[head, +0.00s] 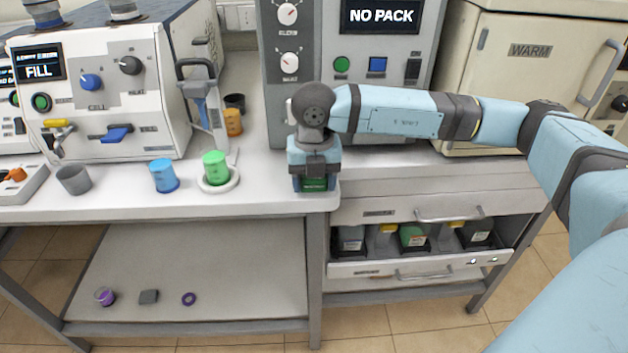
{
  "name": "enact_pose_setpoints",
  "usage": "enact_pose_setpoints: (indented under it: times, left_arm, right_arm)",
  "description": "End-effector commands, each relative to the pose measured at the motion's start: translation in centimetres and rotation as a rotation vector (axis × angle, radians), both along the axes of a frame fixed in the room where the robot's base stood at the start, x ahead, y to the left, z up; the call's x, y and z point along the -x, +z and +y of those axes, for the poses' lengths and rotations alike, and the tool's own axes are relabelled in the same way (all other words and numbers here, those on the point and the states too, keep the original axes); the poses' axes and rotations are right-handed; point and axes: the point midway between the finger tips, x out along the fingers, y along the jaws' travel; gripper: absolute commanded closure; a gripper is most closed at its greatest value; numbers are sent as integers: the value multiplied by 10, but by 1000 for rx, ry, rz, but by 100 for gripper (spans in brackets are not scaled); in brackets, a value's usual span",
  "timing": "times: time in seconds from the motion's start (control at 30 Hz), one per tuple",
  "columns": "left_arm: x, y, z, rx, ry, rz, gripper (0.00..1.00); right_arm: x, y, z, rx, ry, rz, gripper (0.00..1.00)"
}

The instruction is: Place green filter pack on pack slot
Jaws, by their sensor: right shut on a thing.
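My right gripper (315,174) points down at the front edge of the white bench, in front of the grey machine. It is shut on a small dark green block, the green filter pack (314,185), which shows just below the fingers. Whether the pack touches the bench top is hard to tell. The grey machine (272,72) behind it has a display (381,16) reading "NO PACK". I cannot make out the pack slot; my right arm covers part of the machine's front. My left gripper is not in view.
A green beaker (215,167) on a white round base, a blue beaker (163,176) and a grey cup (73,180) stand left on the bench. An open drawer (400,268) below holds dark, green and yellow items. The "WARM" cabinet (545,85) stands right.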

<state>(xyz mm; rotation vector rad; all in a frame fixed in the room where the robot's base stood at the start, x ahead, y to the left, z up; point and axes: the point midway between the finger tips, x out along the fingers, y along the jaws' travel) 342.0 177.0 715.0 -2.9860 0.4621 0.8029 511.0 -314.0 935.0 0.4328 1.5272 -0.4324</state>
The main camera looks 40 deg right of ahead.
Motion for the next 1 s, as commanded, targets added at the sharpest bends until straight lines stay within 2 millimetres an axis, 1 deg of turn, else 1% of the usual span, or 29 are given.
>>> enact_pose_setpoints:
  times: [0.07, 0.2, 0.23, 0.27, 0.3, 0.33, 0.57, 0.67, 0.73, 0.87, 1.0]
  left_arm:
    - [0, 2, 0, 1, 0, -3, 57]
    - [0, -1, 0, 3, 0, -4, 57]
    - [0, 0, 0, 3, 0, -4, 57]
    - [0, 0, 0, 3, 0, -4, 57]
    - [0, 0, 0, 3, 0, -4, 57]
    - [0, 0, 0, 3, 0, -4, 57]
    - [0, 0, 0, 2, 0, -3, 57]
    - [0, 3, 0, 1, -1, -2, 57]
    - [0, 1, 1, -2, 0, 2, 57]
    - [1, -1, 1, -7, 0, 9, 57]
    - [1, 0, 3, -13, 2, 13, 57]
  right_arm:
    - [0, 0, 0, 0, 0, 0, 72]
    - [0, -5, 0, -1, 0, 1, 72]
    - [0, -4, 0, -1, 0, 1, 36]
    - [0, -3, 0, -1, 0, 1, 29]
    - [0, -3, 0, -1, 0, 1, 20]
    - [0, -3, 0, -1, 0, 1, 15]
    - [0, -3, 0, 0, 0, 0, 15]
    - [0, 2, 0, 0, 0, 0, 15]
    - [0, 8, 0, 0, 0, -1, 15]
    - [0, 31, 0, -1, 1, -3, 15]
    - [-1, 63, 1, -1, 1, -3, 15]
